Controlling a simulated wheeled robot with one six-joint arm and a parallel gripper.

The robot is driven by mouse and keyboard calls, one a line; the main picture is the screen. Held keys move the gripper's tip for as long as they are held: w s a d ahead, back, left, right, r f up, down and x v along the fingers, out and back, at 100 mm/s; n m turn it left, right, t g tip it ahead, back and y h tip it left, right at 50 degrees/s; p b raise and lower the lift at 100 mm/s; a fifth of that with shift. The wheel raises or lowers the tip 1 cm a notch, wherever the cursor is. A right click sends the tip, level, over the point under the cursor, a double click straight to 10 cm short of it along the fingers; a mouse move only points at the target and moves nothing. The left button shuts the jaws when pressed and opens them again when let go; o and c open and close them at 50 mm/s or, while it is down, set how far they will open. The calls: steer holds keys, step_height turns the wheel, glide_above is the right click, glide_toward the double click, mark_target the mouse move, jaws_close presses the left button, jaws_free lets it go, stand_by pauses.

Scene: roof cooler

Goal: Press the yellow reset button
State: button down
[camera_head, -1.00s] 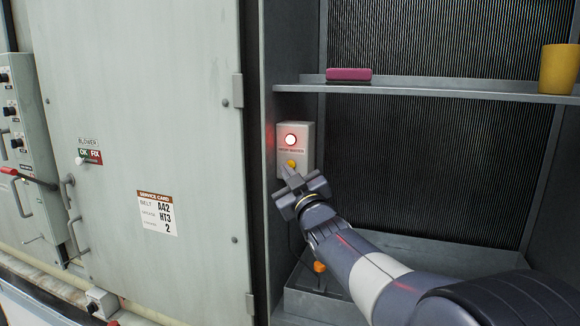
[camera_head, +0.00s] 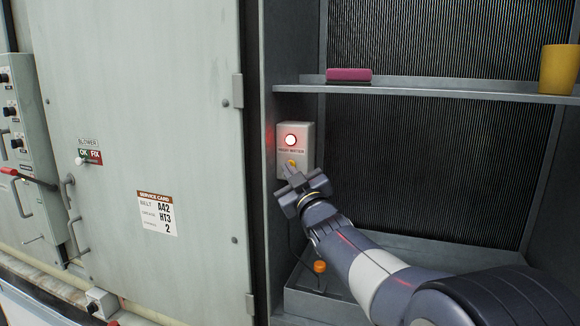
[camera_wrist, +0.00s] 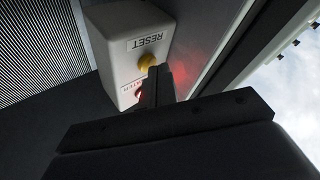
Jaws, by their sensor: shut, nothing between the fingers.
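A white box (camera_head: 305,150) is fixed to the cabinet's inner left wall in the head view. It carries a lit red-rimmed lamp (camera_head: 291,140) and, below it, the yellow reset button (camera_head: 292,162). In the wrist view the box appears upside down, with a RESET label (camera_wrist: 146,41) beside the yellow button (camera_wrist: 147,61). My gripper (camera_head: 290,170) is shut and empty, its fingertips at the button's lower edge. In the wrist view the fingertips (camera_wrist: 156,72) partly overlap the button. I cannot tell whether they touch it. The lamp is partly hidden there.
A metal shelf (camera_head: 430,92) above holds a pink block (camera_head: 349,75) and a yellow cup (camera_head: 559,69). A ribbed panel (camera_head: 430,160) forms the back. An orange knob (camera_head: 320,267) stands below my wrist. A large door panel (camera_head: 150,120) is at left.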

steer(key=shift+w+d, duration=0.1)
steer(key=shift+w, duration=0.15)
steer(key=shift+s, duration=0.15)
stand_by(0.3)
steer(key=shift+s+a+b, duration=0.3)
steer(key=shift+s+b, duration=0.4)
steer(key=shift+b, duration=0.05)
steer(key=s+b, duration=0.1)
steer(key=s+a+b, duration=0.1)
steer(key=s, duration=0.1)
steer(key=s+b, duration=0.1)
steer(key=b, duration=0.1)
steer(key=shift+s+a, duration=0.35)
steer(key=shift+w, duration=0.15)
